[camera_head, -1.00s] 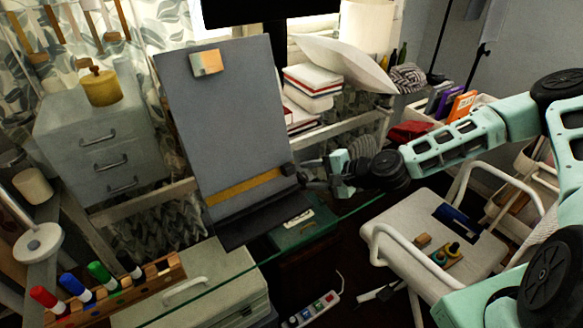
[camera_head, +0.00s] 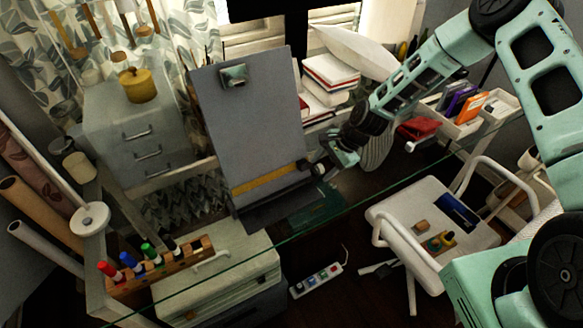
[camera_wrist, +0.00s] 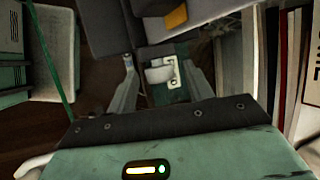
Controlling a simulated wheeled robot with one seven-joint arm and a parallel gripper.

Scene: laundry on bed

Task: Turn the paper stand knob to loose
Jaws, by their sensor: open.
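The paper stand (camera_head: 250,110) is a tall grey board leaning back, with a clip at its top and a yellow strip across its lower part. In the wrist view its dark edge and yellow strip (camera_wrist: 176,16) show at the top. A small pale grey knob (camera_wrist: 158,75) shows between the fingers of my gripper (camera_wrist: 160,65). The fingers are open and apart, one on each side of it; I cannot tell whether either touches it. In the head view my gripper (camera_head: 318,168) is at the stand's lower right edge, where it largely hides the knob.
A glass table edge (camera_head: 385,182) runs below the stand. Books (camera_head: 330,75) are stacked behind it on the right. A drawer unit (camera_head: 140,130) is on the left and a marker rack (camera_head: 165,270) is at lower left. A white chair (camera_head: 425,210) stands at right.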

